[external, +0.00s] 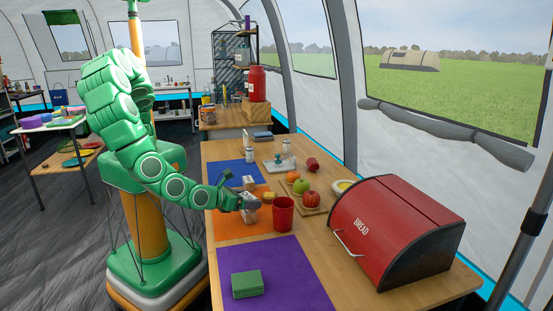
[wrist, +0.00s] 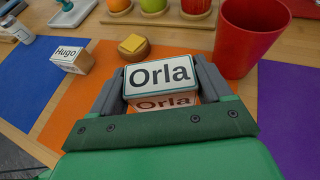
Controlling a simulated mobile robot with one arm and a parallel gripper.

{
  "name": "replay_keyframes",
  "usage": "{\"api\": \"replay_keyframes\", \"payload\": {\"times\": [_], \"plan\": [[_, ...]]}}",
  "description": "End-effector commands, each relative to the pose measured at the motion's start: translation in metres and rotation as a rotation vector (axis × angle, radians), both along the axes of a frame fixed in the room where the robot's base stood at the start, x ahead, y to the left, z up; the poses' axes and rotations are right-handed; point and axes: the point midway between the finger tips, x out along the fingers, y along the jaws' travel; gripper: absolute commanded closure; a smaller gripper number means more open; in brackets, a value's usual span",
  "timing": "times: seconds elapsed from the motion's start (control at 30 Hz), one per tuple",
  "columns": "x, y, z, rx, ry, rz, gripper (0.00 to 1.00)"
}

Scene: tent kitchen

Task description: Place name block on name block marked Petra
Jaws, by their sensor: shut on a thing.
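My gripper (wrist: 160,84) is shut on a white name block (wrist: 158,73) marked Orla, with a finger on each side. In the external view my gripper (external: 247,201) is over the orange mat, left of the red cup. A second Orla label (wrist: 164,102) shows just below the first in the wrist view, shaded orange. I cannot tell whether it is another face of this block or a block beneath. A name block marked Hugo (wrist: 73,57) stands beyond and to the left, by the blue mat. I cannot read the name Petra anywhere.
The red cup (wrist: 249,38) stands close to my right finger. Fruit (external: 310,198) sits on a board. The purple mat (external: 290,270) holds a green block (external: 246,284). A red bread box (external: 395,230) stands right.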

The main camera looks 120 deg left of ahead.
Motion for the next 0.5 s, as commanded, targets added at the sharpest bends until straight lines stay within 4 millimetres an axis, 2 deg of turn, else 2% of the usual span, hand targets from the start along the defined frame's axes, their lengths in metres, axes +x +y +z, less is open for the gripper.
{"api": "replay_keyframes", "payload": {"times": [0.17, 0.2, 0.33, 0.5], "plan": [[0.0, 0.0001, -0.0024, 0.0, 0.0, 0.0, 0.52], [0.0, 0.0001, -0.0029, 0.0, 0.0, 0.0, 0.2], [0.0002, -0.0001, -0.0025, 0.0, -0.001, 0.0, 0.0], [0.0001, -0.0002, -0.0026, 0.0, -0.001, 0.0, 0.0]]}}
